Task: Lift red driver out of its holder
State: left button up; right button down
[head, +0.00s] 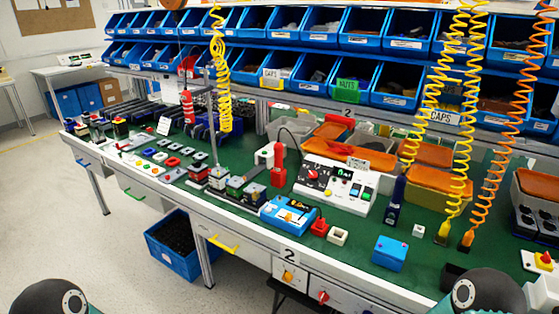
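A red upright tool (279,165), which looks like the red driver, stands near the middle of the green bench top (345,232). A white holder-like block (264,156) is just left of it, and a thin dark cable arches above. I cannot tell how the tool sits in its holder. A second red tool (188,105) hangs upright farther back on the left. Neither of my grippers is in view. Only dark rounded parts of my arms show at the bottom left and bottom right, well apart from the red tool.
A white control box (325,185) with buttons stands right of the red tool. A blue switch box (287,214) is in front. Yellow coiled hoses (222,85) and an orange one (497,130) hang over the bench. Blue bins (340,85) line the back. The front right bench top has some free room.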

aim_at(278, 148)
jog(key=z, duration=1)
jog(key=i, duration=0.15)
jog(key=u, duration=2.75)
jog(key=k, duration=1.15)
jog(key=z, duration=0.7)
jog(key=i, duration=1.65)
jog(key=z, duration=0.1)
